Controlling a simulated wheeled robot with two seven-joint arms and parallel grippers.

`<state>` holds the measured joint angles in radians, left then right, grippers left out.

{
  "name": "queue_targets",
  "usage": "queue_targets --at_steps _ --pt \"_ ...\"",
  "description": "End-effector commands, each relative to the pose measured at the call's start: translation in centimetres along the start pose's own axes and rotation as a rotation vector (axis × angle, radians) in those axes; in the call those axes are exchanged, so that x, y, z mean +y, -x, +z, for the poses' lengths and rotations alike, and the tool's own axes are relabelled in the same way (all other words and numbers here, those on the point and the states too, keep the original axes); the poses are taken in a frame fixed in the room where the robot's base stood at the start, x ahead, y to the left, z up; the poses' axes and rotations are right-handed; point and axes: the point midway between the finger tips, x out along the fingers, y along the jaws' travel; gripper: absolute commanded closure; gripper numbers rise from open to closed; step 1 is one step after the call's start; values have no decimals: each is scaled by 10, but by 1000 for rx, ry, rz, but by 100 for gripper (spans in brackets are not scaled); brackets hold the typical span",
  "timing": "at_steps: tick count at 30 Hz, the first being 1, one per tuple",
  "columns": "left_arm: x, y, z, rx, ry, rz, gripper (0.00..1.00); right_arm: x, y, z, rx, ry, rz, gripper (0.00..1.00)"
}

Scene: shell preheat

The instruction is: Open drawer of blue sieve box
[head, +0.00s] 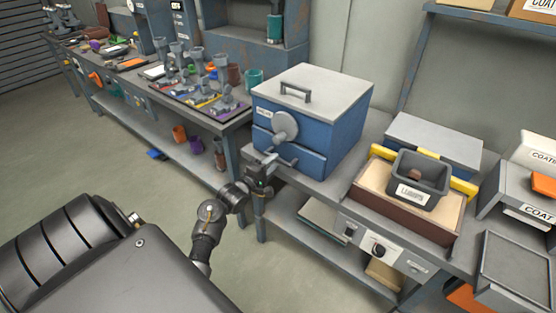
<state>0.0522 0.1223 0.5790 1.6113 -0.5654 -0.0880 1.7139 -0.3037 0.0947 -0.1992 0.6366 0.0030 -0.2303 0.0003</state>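The blue sieve box (343,125) stands on the workbench, with a grey lid and a dark handle on top. A round grey crank disc (285,127) is on its upper front. The blue drawer front (308,160) is below it and looks about flush with the box. The drawer's grey handle (290,161) is partly hidden by my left gripper. My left gripper (267,163) is at the left part of this handle, at the bench edge. Its fingers are too small to tell whether they grip the handle. My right gripper is out of view.
A grey bin labelled LUMPS (418,183) sits over a wooden-sided tray (375,180) to the right. A control panel with a dial (378,250) is on the bench front below. A left bench carries tools and cups (196,58). The floor before the benches is open.

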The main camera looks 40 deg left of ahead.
Motion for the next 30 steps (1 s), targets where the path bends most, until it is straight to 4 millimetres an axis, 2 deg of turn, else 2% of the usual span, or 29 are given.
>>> queue_targets --at_steps 1,6,17,25,30 --pt "1 -9 0 0 1 1 65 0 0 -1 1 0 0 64" --pt "0 -26 -1 2 0 0 65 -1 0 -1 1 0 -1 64" --pt "0 -32 0 1 0 -1 65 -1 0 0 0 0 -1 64" --pt "0 -32 0 1 -1 -1 98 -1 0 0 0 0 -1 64" --pt "-1 -32 0 1 -1 -1 100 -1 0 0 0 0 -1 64"
